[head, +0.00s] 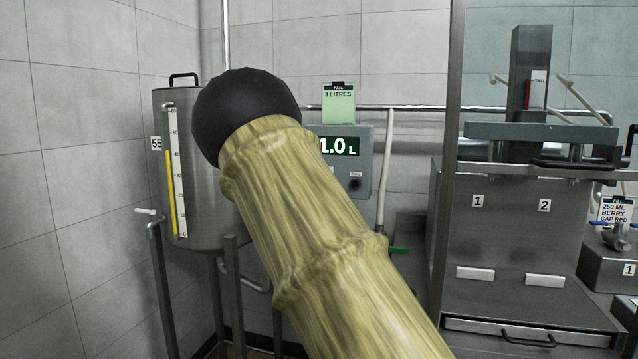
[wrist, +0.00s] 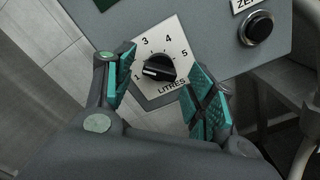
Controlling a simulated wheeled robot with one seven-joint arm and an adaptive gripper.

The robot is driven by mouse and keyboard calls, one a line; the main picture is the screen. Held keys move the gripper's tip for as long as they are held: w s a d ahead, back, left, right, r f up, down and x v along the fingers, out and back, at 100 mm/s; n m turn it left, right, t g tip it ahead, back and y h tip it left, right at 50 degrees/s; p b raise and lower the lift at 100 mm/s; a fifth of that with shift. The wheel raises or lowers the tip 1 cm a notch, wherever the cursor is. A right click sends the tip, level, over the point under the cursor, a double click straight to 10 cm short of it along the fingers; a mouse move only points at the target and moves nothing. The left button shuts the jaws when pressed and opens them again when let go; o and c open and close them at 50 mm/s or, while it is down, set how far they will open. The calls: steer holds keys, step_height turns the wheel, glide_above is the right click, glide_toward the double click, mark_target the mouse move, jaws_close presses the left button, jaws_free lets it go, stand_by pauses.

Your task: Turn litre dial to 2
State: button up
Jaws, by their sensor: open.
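The litre dial (wrist: 158,70) is a black knob on a white plate marked LITRES, with 1, 3, 4 and 5 readable around it. Its pale pointer line lies toward the 1 at the left; the 2 is hard to make out. My gripper (wrist: 163,66) is open, with teal finger pads on either side of the dial. I see no clear contact between pads and knob. In the head view, the grey control box (head: 361,185) has a display (head: 340,146) reading 1.0 L. My arm covers the dial and the gripper there.
A round black button (wrist: 256,27) sits right of the dial, under a partly cut-off label. A green card (head: 338,104) reading 3 LITRES stands above the box. A steel tank (head: 205,215) stands at left; a white pipe (head: 385,160) runs down beside the box.

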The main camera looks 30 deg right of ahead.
steer(key=v, duration=1.1)
steer(key=shift+w+f, duration=0.1)
